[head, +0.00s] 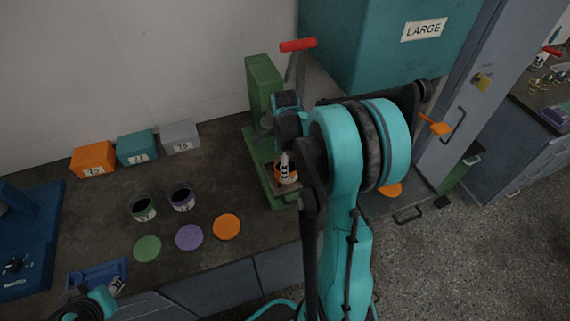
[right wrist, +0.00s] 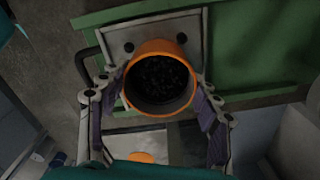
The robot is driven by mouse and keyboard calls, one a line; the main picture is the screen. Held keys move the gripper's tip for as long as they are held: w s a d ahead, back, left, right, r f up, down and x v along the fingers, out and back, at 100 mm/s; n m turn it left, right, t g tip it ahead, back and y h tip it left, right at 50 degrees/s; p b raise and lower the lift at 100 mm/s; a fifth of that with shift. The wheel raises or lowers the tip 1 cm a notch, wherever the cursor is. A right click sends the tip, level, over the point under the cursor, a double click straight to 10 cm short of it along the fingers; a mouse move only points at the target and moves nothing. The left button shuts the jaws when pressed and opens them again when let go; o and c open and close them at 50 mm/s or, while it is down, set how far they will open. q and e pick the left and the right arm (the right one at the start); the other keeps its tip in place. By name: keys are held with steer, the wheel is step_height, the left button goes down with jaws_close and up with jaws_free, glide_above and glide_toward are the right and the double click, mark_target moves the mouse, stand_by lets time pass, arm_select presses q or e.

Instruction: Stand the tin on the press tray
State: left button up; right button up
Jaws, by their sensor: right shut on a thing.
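The tin is orange with a white label and dark granules inside. In the head view the tin (head: 287,172) is upright at the green press (head: 262,95), partly hidden by my right arm. In the right wrist view I look into the open tin (right wrist: 160,75). My right gripper (right wrist: 160,92) is shut on it, a finger on each side. The grey press tray (right wrist: 190,22) lies beneath the tin, on the press's green base. I cannot tell whether the tin touches the tray. My left gripper (head: 117,286) is at the lower left of the head view, its jaws unclear.
A green tin (head: 142,208) and a purple tin (head: 181,197) stand on the bench, with green, purple and orange lids (head: 227,227) in front. Numbered boxes (head: 137,147) line the wall.

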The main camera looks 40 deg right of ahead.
steer(key=o, duration=1.2)
steer(key=shift+f, duration=0.15)
steer(key=shift+o, duration=0.2)
step_height(320, 180, up, 11)
steer(key=p, duration=0.4)
steer(key=s+a+r+n+t, duration=0.2)
steer(key=s+a+n, duration=0.3)
steer(key=a+n, duration=0.5)
steer(key=s+a+r+n+t, duration=0.2)
steer(key=s+a+n+t, duration=0.3)
steer(key=a+n, duration=0.5)
steer(key=n, duration=0.6)
